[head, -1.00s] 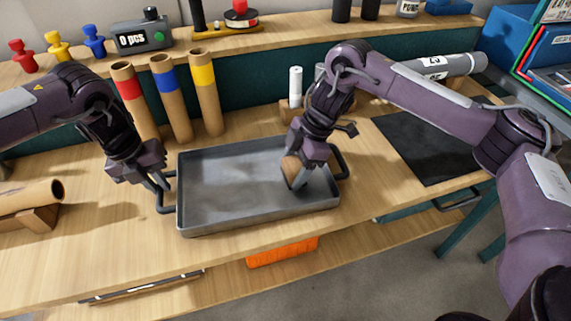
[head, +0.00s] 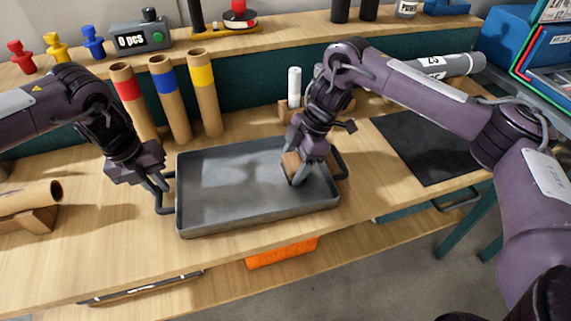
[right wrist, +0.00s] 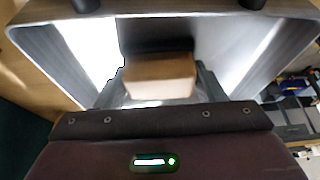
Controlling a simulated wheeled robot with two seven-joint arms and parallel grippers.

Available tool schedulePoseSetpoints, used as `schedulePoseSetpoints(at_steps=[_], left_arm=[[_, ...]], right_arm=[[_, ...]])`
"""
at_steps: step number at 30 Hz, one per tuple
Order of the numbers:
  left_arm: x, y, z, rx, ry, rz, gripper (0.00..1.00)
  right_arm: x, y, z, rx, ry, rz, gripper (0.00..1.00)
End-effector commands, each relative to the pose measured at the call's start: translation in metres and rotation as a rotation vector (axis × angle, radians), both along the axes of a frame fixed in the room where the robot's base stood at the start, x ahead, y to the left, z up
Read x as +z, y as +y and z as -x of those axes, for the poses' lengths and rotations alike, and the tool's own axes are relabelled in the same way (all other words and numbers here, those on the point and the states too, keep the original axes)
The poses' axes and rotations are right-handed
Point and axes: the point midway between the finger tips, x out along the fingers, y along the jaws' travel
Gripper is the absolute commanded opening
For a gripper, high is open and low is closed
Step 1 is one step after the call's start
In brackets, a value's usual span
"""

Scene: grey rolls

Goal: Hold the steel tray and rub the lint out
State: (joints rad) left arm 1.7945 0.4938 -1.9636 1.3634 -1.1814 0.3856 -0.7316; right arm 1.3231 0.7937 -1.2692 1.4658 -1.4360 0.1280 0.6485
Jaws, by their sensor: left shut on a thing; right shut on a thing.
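The steel tray (head: 235,225) is a shallow grey rectangular pan lying flat on the wooden bench, with a dark handle at each short end. My left gripper (head: 163,186) is shut on the tray's left handle. My right gripper (head: 293,176) is shut on a wooden block (head: 291,163) inside the right part of the tray. The block also shows in the right wrist view (right wrist: 160,76), with a dark underside against the tray floor. The tray floor has a faint smudgy sheen; I cannot make out separate lint.
Cardboard tubes with red, blue and yellow bands (head: 165,95) stand behind the tray. A brown tube on a wooden cradle (head: 38,215) lies at the left. A black mat (head: 425,148) lies to the right. The bench in front of the tray is clear.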

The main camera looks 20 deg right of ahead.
Motion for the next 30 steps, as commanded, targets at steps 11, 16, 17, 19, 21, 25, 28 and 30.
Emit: schedulePoseSetpoints(at_steps=[11,16,17,19,21,25,28,30], left_arm=[[0.001,-0.001,0.0,-0.001,-0.001,0.001,0.0],[0.001,0.0,0.0,-0.001,-0.001,0.001,0.0],[0.001,0.0,0.0,-0.001,-0.001,0.001,0.0],[0.0,0.0,0.0,-0.001,-0.001,0.001,0.0],[0.0,0.0,0.0,0.0,-0.001,0.001,0.0],[0.0,0.0,0.0,-0.001,-0.001,0.001,0.0],[0.0,0.0,0.0,-0.001,-0.001,0.001,0.0],[0.0,0.0,0.0,-0.001,-0.001,0.001,0.0]], right_arm=[[-0.001,0.022,-0.001,0.003,0.002,0.001,0.38],[0.004,0.03,-0.002,0.0,-0.001,0.002,0.38],[0.013,0.03,-0.003,0.001,-0.006,0.001,0.38],[0.024,0.03,-0.003,0.0,-0.004,0.001,0.38],[0.03,0.03,-0.002,0.0,-0.002,0.002,0.38],[0.041,0.03,-0.002,0.001,-0.003,0.001,0.38],[0.051,0.03,-0.002,0.0,-0.002,0.001,0.38],[0.057,0.03,-0.002,0.001,-0.004,0.002,0.38]])
